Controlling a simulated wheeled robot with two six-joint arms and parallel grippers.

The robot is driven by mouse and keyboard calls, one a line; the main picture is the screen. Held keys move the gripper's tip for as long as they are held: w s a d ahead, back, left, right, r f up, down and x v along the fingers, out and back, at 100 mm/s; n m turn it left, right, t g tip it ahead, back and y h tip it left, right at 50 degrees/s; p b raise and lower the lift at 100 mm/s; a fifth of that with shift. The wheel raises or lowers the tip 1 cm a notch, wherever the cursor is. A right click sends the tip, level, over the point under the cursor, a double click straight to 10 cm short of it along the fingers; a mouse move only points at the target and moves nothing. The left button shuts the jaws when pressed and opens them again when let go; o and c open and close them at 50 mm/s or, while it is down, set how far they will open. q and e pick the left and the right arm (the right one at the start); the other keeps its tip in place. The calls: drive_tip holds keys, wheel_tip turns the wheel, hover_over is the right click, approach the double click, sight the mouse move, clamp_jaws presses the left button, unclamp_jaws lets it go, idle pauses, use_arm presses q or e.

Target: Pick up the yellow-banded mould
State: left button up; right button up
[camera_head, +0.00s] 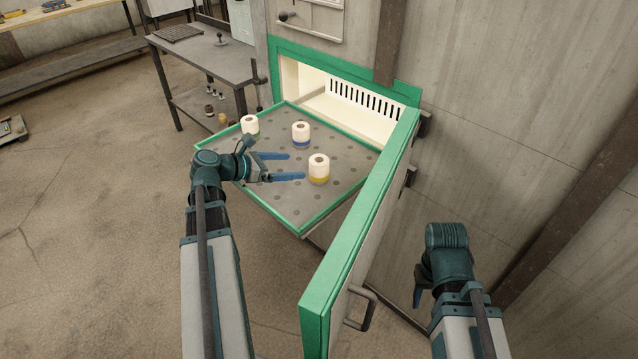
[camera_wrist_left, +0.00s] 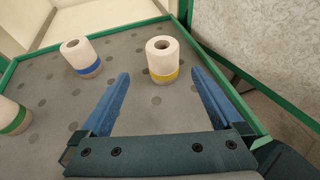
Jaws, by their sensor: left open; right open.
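The yellow-banded mould (camera_head: 319,167) is a white cylinder with a hole in its top and a yellow band near its base. It stands upright on the grey perforated tray (camera_head: 285,205) with a green rim. In the left wrist view the yellow-banded mould (camera_wrist_left: 163,58) stands beyond the fingertips, between their lines and nearer the right finger. My left gripper (camera_head: 296,166) is open and empty over the tray, to the left of the mould; it also shows in the left wrist view (camera_wrist_left: 160,80). My right gripper (camera_head: 418,296) is at the lower right, away from the tray, mostly hidden by its arm.
A blue-banded mould (camera_head: 301,135) and a green-banded mould (camera_head: 250,125) stand on the same tray. The open green-edged door (camera_head: 350,240) stands right of the tray. The lit oven chamber (camera_head: 315,100) is behind. A metal table (camera_head: 205,60) is at the back left.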

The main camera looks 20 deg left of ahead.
sight(313, 166)
use_arm(q)
drive_tip(key=b+x, duration=0.1)
drive_tip(key=x, duration=0.1)
drive_tip(key=b+x, duration=0.1)
drive_tip(key=x, duration=0.2)
drive_tip(key=b+x, duration=0.1)
drive_tip(key=x, duration=0.1)
drive_tip(key=shift+w+d+f, duration=0.1)
drive_tip(key=shift+w+f, duration=0.15)
drive_tip(key=shift+f, duration=0.15)
drive_tip(key=shift+w+d+f, duration=0.1)
drive_tip(key=shift+w+d, duration=0.2)
drive_tip(key=shift+w, duration=0.1)
drive_tip(key=b+x, duration=0.2)
drive_tip(key=x, duration=0.1)
drive_tip(key=f+b+x, duration=0.1)
drive_tip(key=shift+d+f, duration=0.1)
drive_tip(key=shift+d, duration=0.15)
drive_tip(key=shift+w+d, duration=0.2)
clamp_jaws()
